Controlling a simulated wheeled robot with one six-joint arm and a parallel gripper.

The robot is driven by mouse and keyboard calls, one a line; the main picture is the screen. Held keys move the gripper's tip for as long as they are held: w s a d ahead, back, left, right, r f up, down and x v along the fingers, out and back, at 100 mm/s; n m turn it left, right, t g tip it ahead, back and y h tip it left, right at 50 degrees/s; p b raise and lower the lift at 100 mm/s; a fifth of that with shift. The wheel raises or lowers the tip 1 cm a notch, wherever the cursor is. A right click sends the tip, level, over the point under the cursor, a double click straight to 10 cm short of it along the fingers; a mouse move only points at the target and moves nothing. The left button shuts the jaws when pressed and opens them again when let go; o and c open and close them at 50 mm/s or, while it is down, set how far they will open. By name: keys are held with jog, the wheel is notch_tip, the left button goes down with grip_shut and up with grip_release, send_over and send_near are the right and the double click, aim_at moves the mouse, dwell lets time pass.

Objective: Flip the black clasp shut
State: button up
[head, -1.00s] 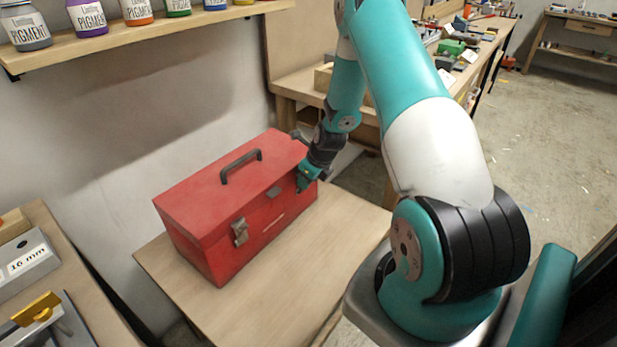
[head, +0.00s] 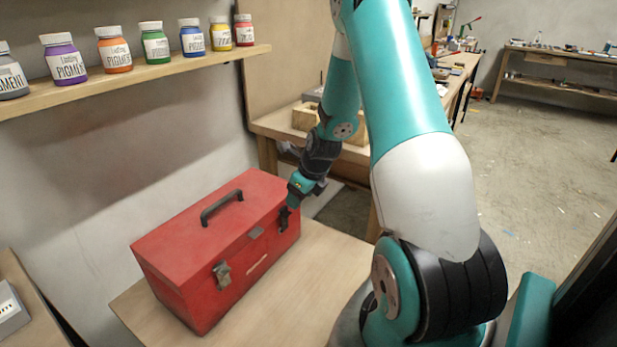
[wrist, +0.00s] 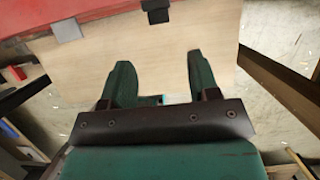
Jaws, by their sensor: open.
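The red toolbox (head: 185,245) stands on a light wooden table, its lid down. The black clasp (head: 284,217) is at the right end of its front face, small and partly crowded by my gripper. In the wrist view the black clasp (wrist: 155,11) shows at the box's edge, ahead of the gap between my fingers. Whether it is flipped up or down is hard to tell. My gripper (wrist: 160,65) is open and empty, its green fingers apart and short of the clasp. In the head view my gripper (head: 293,197) is at the box's right front corner.
A metal clasp (head: 222,274) is on the front's left side, and a grey plate (head: 256,232) is mid-front. A black handle (head: 222,207) tops the lid. A shelf (head: 150,70) with pigment jars hangs above. Bare tabletop (head: 300,270) lies before the box.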

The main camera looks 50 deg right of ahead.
jog(key=v, duration=0.7)
jog(key=shift+r, duration=0.2)
jog(key=shift+a, duration=0.1)
jog(key=s+a+r+n+g+y+p, duration=0.1)
jog(key=a+r+n, duration=0.5)
jog(key=a+n, duration=0.45)
jog(key=s+a+r+n+g+y+p, duration=0.1)
jog(key=a+r+n+y+p, duration=0.1)
jog(key=a+r+n, duration=0.65)
jog(key=s+a+r+n+g, duration=0.1)
jog(key=s+a+r+n, duration=0.1)
jog(key=s+a+n, duration=0.6)
jog(key=s+a+r+n+g+p, duration=0.1)
jog(key=s+a+r+n, duration=0.1)
jog(key=s+a+n, duration=0.6)
jog(key=a+n, duration=0.1)
jog(key=n, duration=0.5)
jog(key=shift+n+y, duration=0.3)
jog(key=shift+s, duration=0.15)
